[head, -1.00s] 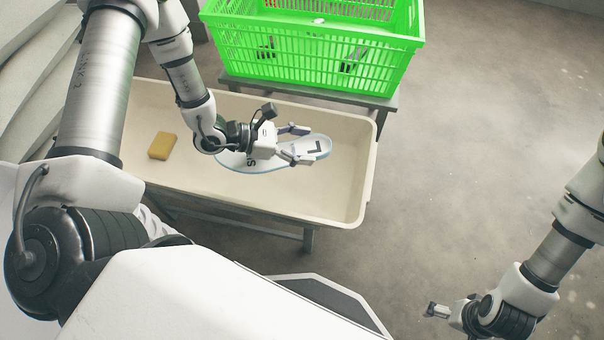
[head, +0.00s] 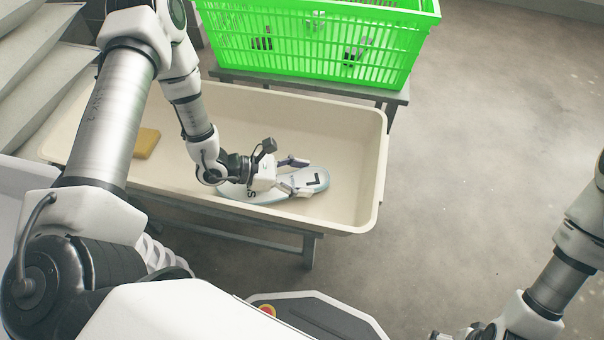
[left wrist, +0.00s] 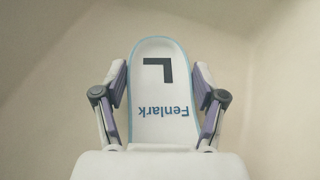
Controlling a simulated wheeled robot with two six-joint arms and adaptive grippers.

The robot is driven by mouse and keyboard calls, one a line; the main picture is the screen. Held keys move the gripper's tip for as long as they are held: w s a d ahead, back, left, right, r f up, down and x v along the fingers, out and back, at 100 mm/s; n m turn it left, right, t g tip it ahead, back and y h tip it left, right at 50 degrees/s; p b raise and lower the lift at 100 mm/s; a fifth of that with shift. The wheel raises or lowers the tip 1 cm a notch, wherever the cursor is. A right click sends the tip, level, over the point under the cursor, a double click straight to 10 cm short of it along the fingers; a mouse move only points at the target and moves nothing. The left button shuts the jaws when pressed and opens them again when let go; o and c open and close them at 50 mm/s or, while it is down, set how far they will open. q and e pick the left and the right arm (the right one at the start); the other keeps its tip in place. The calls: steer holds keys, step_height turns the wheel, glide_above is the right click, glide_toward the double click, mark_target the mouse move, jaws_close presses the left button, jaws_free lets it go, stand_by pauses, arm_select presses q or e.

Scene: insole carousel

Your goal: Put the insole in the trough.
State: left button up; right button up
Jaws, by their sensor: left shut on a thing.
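The insole (head: 318,180) is a flat white shape with a blue edge, a black "L" and the word "Fenlark". My left gripper (head: 294,176) is shut on it across its width, as the left wrist view shows with the insole (left wrist: 165,100) between both fingers. The insole appears within the trough's outline, near the front wall; I cannot tell whether it touches the floor. The trough (head: 350,130) is a long beige basin on a metal stand. My right gripper is almost wholly cut off at the bottom right edge of the head view.
A yellow sponge-like block (head: 146,143) lies at the left in the trough. A green crate (head: 300,55) with a few dark items stands on a grey stand (head: 390,97) behind it. The floor to the right is clear. Grey steps or slabs are at the far left.

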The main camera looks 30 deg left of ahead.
arm_select(q)
steer(key=shift+f+b, duration=0.55)
steer(key=shift+f, duration=0.1)
steer(key=o, duration=1.3)
steer(key=shift+r, duration=0.1)
